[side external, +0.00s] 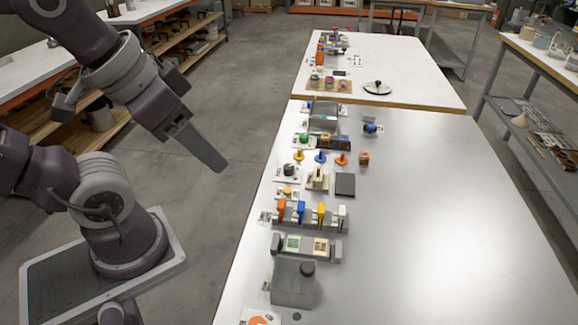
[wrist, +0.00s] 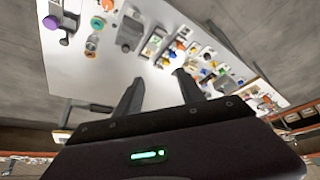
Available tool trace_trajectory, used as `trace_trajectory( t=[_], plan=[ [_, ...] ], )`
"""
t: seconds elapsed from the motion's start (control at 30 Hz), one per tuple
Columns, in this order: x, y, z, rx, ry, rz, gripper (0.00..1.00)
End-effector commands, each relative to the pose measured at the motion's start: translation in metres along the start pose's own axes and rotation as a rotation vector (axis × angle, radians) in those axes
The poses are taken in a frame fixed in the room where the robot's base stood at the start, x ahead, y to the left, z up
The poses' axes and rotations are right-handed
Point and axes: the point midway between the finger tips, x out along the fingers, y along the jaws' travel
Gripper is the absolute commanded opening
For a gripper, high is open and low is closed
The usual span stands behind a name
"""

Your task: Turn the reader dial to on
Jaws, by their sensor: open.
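I cannot tell for sure which part is the reader dial. One candidate is a dark round knob (side external: 289,170) on a small white plate, in the left part of the bench's row of devices. Another is a dark round knob (side external: 307,269) on a grey box (side external: 292,287) nearer the camera. The dial's setting is too small to read. My gripper (side external: 219,167) hangs in the air left of the bench, apart from all the devices. In the wrist view my gripper (wrist: 156,80) has its two fingers spread, with nothing between them.
A grey unit with green and yellow panels (side external: 305,246) stands behind the grey box. A rack with orange, blue and yellow parts (side external: 310,214) is farther back. A black square (side external: 345,184) lies beside the row. The bench's right side (side external: 440,220) is clear.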

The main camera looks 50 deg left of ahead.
Motion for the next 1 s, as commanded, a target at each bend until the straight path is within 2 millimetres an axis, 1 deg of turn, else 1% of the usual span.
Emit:
trace_trajectory(
  t=[0.07, 0.17, 0.2, 0.23, 0.27, 0.3, 0.37, 0.4, 0.43, 0.47, 0.5, 0.57, 0.6, 0.7, 0.8, 0.83, 1.0],
  plan=[
    [0.002, -0.002, -0.016, -0.068, -0.024, 0.001, 0.52],
    [0.018, -0.012, -0.064, -0.29, -0.092, -0.002, 0.52],
    [0.031, -0.02, -0.089, -0.408, -0.124, -0.012, 0.52],
    [0.043, -0.028, -0.106, -0.499, -0.146, -0.021, 0.52],
    [0.057, -0.037, -0.122, -0.588, -0.169, -0.034, 0.52],
    [0.078, -0.05, -0.142, -0.708, -0.197, -0.054, 0.52],
    [0.116, -0.072, -0.166, -0.883, -0.236, -0.094, 0.52],
    [0.143, -0.09, -0.178, -0.999, -0.258, -0.126, 0.52],
    [0.166, -0.103, -0.184, -1.083, -0.275, -0.152, 0.52],
    [0.188, -0.117, -0.189, -1.167, -0.29, -0.18, 0.52],
    [0.219, -0.135, -0.191, -1.27, -0.307, -0.22, 0.52],
    [0.262, -0.16, -0.189, -1.409, -0.325, -0.278, 0.52],
    [0.288, -0.174, -0.184, -1.488, -0.334, -0.314, 0.52],
    [0.337, -0.201, -0.169, -1.632, -0.347, -0.387, 0.52],
    [0.361, -0.213, -0.158, -1.705, -0.351, -0.424, 0.52],
    [0.365, -0.214, -0.156, -1.715, -0.351, -0.429, 0.52],
    [0.391, -0.215, -0.141, -1.724, -0.354, -0.435, 0.52]
  ],
)
